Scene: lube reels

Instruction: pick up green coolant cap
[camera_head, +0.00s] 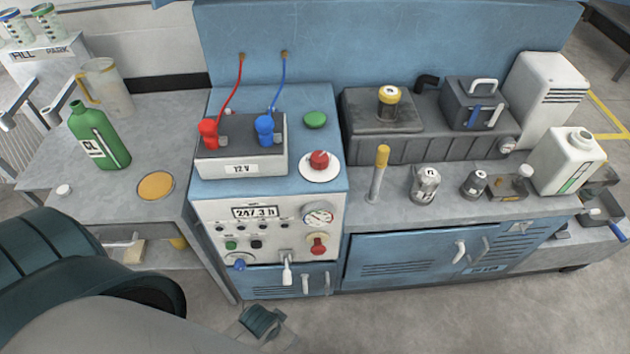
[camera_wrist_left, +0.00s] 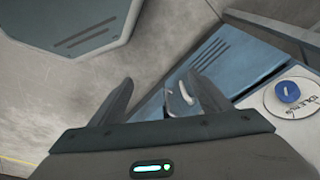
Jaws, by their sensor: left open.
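The green coolant cap (camera_head: 316,119) is a small, round, domed green disc. It lies on the blue top of the middle unit, right of the battery's blue clamp and behind the red knob. Nothing touches it. My left gripper (camera_head: 262,322) shows low in the head view, in front of the unit and well below the cap. In the left wrist view my left gripper (camera_wrist_left: 165,95) is open, with nothing held between its fingers. The cap does not show in the left wrist view. My right gripper is not in view.
A battery (camera_head: 240,150) with red and blue clamps stands left of the cap. A red knob (camera_head: 319,159) stands in front. A green bottle (camera_head: 105,140) is on the left bench, and a white jug (camera_head: 566,162) on the right. A blue knob (camera_wrist_left: 287,91) shows in the wrist view.

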